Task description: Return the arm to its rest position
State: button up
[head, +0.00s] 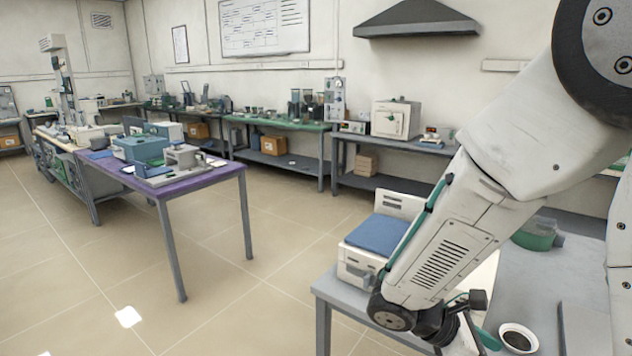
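My arm (440,245) reaches down from the upper right across the right side of the head view. It is white with dark joints and a green strip along its edge. Its wrist hangs low over the grey table at the lower right. The dark end of my gripper (462,338) is at the bottom edge, and its fingertips are cut off or hidden. I cannot see whether it is open or holds anything.
The grey table (330,290) bears a white box with a blue top (378,234), a small dark-filled dish (518,338) and a green round container (537,235). A purple table (205,182) with instruments stands left. A furnace (396,119) is on the back bench. The floor between is clear.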

jog(key=s+a+r+m+t+y, duration=0.1)
jog(key=s+r+m+t+y, duration=0.1)
jog(key=s+r+m+y, duration=0.4)
jog(key=s+a+r+m+t+y, duration=0.2)
jog(key=s+r+m+y, duration=0.3)
jog(key=r+m, duration=0.3)
jog(key=s+m, duration=0.1)
jog(key=m, duration=0.1)
jog(key=shift+a+r+m+y, duration=0.2)
jog(key=shift+a+m+y, duration=0.1)
jog(key=shift+y, duration=0.1)
dwell(0.9)
